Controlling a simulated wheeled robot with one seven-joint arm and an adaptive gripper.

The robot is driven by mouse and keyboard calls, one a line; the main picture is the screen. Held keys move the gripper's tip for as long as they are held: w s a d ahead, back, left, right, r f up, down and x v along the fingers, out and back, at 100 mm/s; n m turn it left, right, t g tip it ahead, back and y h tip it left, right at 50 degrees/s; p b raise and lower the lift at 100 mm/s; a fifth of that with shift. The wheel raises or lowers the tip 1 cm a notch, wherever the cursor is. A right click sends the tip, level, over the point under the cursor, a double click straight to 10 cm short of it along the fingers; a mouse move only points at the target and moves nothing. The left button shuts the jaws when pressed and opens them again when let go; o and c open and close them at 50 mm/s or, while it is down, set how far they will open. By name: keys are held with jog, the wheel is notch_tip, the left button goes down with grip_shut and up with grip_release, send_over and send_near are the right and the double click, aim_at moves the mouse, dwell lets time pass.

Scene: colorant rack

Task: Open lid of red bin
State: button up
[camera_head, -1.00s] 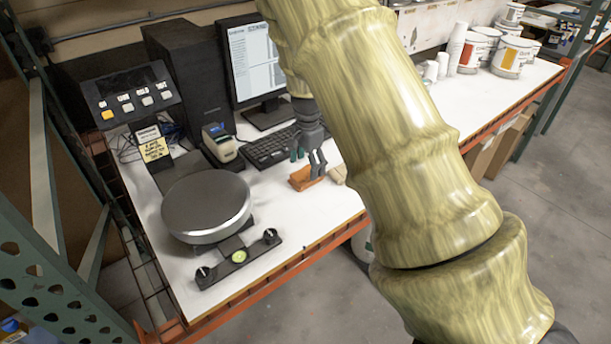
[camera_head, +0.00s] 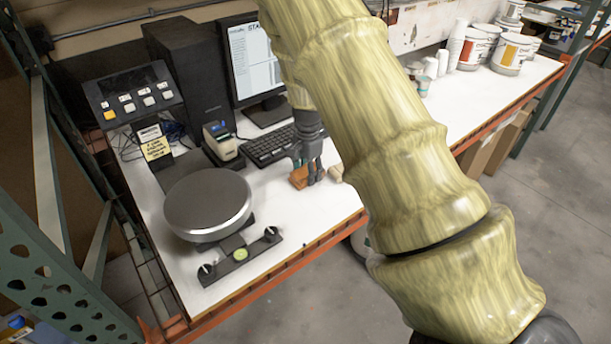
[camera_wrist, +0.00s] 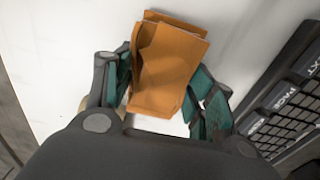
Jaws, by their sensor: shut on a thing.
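I cannot tell if the lid is raised. The bin's lower part is partly hidden.
A keyboard (camera_head: 270,147) lies just behind the bin. A round grey scale (camera_head: 208,203) stands to the left. A small tan object (camera_head: 336,172) sits right of the bin. The table's orange front edge (camera_head: 290,254) is close. Paint cans (camera_head: 512,54) stand far right.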

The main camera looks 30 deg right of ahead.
jog(key=shift+c, duration=0.4)
notch_tip(320, 180, up, 9)
jog(key=b, duration=0.3)
jog(key=shift+r, duration=0.55)
